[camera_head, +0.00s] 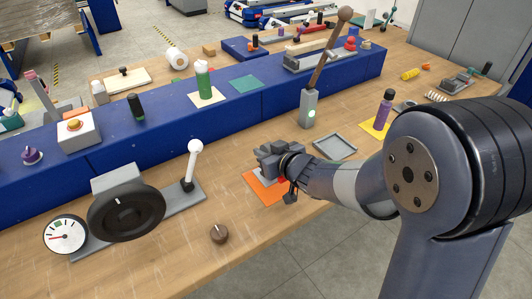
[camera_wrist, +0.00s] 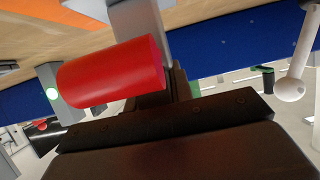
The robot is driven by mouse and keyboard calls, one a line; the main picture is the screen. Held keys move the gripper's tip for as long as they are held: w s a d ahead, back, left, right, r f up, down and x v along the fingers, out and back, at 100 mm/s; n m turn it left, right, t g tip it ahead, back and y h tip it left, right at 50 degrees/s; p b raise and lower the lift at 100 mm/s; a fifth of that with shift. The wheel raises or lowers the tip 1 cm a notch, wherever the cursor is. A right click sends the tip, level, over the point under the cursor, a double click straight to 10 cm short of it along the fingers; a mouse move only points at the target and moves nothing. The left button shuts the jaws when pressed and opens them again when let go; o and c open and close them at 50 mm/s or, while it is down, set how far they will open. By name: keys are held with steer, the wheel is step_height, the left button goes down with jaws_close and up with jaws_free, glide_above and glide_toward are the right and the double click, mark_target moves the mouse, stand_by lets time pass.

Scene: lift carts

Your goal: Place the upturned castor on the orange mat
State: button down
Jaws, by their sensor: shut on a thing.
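The orange mat (camera_head: 264,191) lies on the wooden worktop, partly hidden by my gripper and wrist. My gripper (camera_head: 272,164) is above the mat. It is shut on the castor, whose red wheel (camera_wrist: 108,76) fills the middle left of the wrist view, beside a grey part. In the head view only a small red patch shows under my wrist, and the castor is mostly hidden. I cannot tell whether the castor touches the mat. An orange patch at the top left of the wrist view also looks like the mat.
A grey tray (camera_head: 335,146) lies right of the mat, with a tall lever on a grey post (camera_head: 309,108) behind it. A white-knobbed lever (camera_head: 193,160) and a large dark wheel (camera_head: 126,211) stand left. A blue ledge runs behind.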

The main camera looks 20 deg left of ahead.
steer(key=shift+f, duration=0.15)
steer(key=c, duration=1.3)
jaws_free()
steer(key=shift+o, duration=0.2)
steer(key=shift+d+r, duration=0.15)
steer(key=shift+r, duration=0.15)
steer(key=p+v, duration=0.2)
steer(key=v, duration=0.9)
steer(key=shift+s+d, duration=0.25)
steer(key=shift+d, duration=0.05)
steer(key=shift+r, duration=0.1)
